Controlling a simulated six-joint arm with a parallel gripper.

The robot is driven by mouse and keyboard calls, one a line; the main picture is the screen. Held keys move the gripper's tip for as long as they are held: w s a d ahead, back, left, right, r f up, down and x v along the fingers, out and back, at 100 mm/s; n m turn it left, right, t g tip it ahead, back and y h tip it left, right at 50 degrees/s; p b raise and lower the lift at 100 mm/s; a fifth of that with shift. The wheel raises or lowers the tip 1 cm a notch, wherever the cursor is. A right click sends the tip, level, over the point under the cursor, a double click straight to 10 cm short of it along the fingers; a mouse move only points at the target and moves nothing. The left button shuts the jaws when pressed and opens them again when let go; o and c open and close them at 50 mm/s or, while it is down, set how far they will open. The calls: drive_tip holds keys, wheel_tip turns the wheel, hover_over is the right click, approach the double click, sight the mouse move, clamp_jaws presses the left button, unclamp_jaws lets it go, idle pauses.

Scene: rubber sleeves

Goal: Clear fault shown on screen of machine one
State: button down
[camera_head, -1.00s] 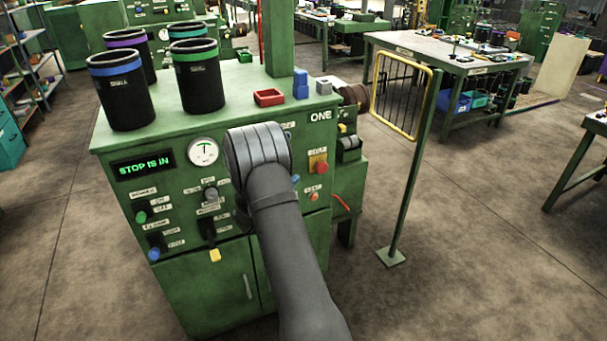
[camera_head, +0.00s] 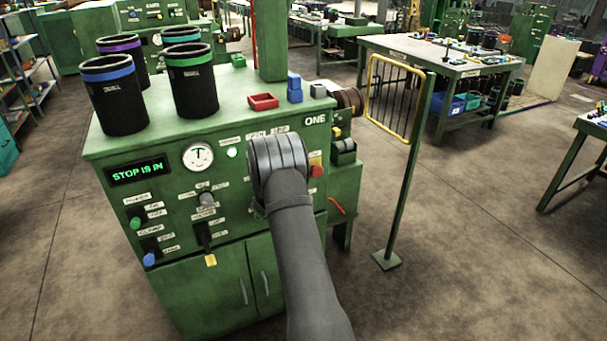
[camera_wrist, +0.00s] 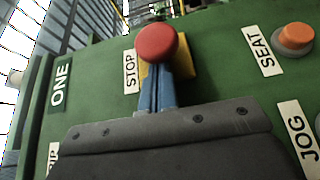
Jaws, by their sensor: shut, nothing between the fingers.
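Machine one (camera_head: 219,250) is a green cabinet with "ONE" on its front. Its dark screen (camera_head: 139,171) reads "STOP IS IN" in green letters. The red round stop button (camera_head: 316,171) on a yellow plate is at the panel's right, partly beside my arm; it also shows in the wrist view (camera_wrist: 156,43), next to a "STOP" label (camera_wrist: 130,71). My gripper (camera_wrist: 154,76) is shut and empty, its blue fingers pointing at the red button and overlapping its lower edge in the view. I cannot tell whether they touch it. In the head view my wrist hides the fingers.
An orange button (camera_wrist: 296,38) labelled "SEAT" and a "JOG" label (camera_wrist: 304,138) are right of the stop button in the wrist view. Black sleeves with coloured bands, a red tray (camera_head: 263,102) and blue blocks stand on top. A yellow-framed guard (camera_head: 397,98) stands to the right.

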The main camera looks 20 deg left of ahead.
drive_tip(key=shift+s+d, duration=0.7)
drive_tip(key=v, duration=1)
drive_tip(key=x, duration=0.6)
drive_tip(key=s+a, duration=0.1)
drive_tip(key=s, duration=0.1)
drive_tip(key=s+a, duration=0.2)
drive_tip(key=shift+s, duration=0.15)
